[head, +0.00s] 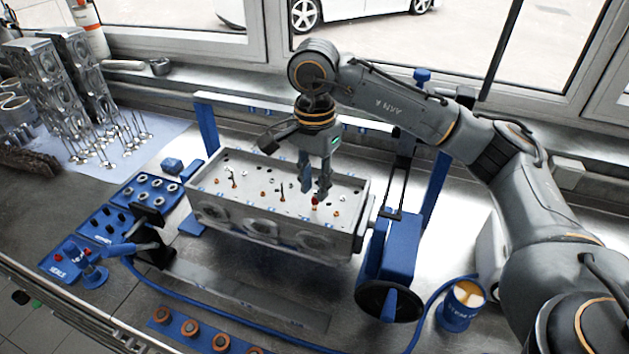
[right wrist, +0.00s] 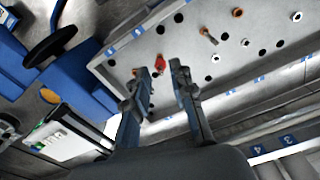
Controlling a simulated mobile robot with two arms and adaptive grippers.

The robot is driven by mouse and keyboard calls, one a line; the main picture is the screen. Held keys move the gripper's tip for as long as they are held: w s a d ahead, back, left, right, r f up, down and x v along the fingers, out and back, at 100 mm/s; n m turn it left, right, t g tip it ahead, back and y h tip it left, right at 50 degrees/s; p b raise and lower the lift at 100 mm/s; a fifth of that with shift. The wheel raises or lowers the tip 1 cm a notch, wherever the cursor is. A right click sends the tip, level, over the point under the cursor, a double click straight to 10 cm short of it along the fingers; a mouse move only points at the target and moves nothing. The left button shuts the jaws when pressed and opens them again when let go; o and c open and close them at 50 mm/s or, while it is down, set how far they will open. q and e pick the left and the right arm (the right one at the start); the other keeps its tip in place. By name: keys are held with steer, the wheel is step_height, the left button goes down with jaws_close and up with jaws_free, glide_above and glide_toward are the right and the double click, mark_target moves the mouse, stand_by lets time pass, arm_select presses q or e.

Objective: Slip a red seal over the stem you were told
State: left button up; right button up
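The grey cylinder head (head: 270,236) is clamped in a blue stand, its top face dotted with holes, orange-brown guides and a few thin upright stems, one of them a stem (head: 282,191) left of my right gripper. My right gripper (head: 315,188) points down over the right part of that face. In the right wrist view its two fingers (right wrist: 159,68) are apart. A red seal (right wrist: 160,63) shows between and just beyond the fingertips, not visibly gripped; it also shows in the head view (head: 315,201). Whether it sits on a stem is hard to tell. My left gripper is not in view.
More red seals (head: 58,258) lie in a blue holder at the far left. Blue trays (head: 150,188) of small parts stand left of the cylinder head. A blue can (head: 460,308) and a handwheel (head: 389,301) stand at the right.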

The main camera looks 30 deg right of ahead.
steer(key=shift+o, duration=0.6)
step_height(320, 180, up, 12)
steer(key=shift+f, duration=0.1)
